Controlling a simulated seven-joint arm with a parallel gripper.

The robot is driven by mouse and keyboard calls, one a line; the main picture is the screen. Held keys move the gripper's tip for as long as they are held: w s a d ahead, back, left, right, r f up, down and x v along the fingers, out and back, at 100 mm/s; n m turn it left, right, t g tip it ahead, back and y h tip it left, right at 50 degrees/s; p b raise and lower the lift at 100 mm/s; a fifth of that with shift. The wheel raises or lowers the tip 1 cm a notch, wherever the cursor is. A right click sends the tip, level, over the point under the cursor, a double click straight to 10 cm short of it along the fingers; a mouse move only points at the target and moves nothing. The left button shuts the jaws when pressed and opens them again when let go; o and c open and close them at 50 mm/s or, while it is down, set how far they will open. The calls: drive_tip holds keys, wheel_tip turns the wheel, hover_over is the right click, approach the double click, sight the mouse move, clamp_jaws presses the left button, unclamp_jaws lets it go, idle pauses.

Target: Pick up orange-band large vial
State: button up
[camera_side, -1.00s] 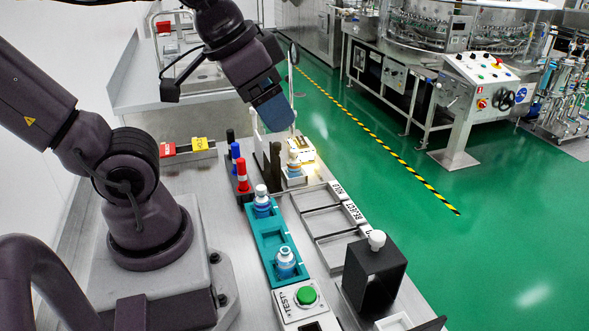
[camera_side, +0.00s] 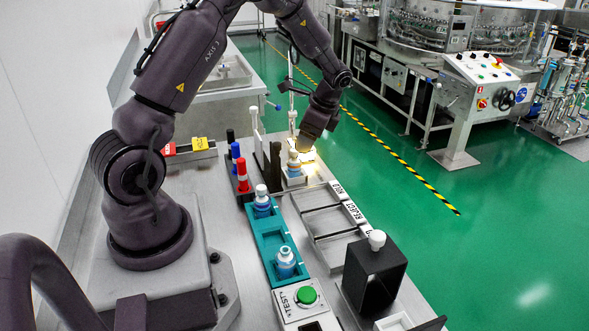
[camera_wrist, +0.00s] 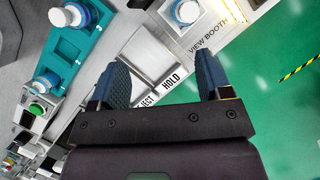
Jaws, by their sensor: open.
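In the side view, the end of my arm is beside and above the booth; the fingertips are hard to make out.
A teal rack (camera_side: 254,240) holds two more white-capped vials (camera_side: 262,203) (camera_side: 286,263). Beside it are labelled trays (camera_side: 318,222), a black stand (camera_side: 371,275) and a green test button (camera_side: 306,295). Upright markers (camera_side: 242,175) and a dark post (camera_side: 275,165) stand close to the booth.

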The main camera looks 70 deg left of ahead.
sight(297, 160)
drive_tip(key=a+f+m, duration=0.1)
drive_tip(key=f, duration=0.1)
drive_tip(key=a+f+m, duration=0.1)
drive_tip(key=f, duration=0.1)
drive_tip(key=a+f+m, duration=0.1)
drive_tip(key=f, duration=0.1)
drive_tip(key=shift+s+a+y, duration=0.15)
drive_tip(key=shift+a+y, duration=0.15)
drive_tip(key=shift+y, duration=0.1)
drive_tip(key=shift+w+a+x, duration=0.15)
drive_tip(key=shift+x, duration=1.15)
drive_tip(key=shift+w+a+x, duration=0.1)
drive_tip(key=shift+w+x, duration=0.05)
drive_tip(key=shift+x, duration=1.15)
drive_tip(key=shift+c, duration=0.2)
drive_tip(key=c, duration=1.1)
drive_tip(key=shift+o, duration=0.2)
drive_tip(key=shift+r, duration=0.1)
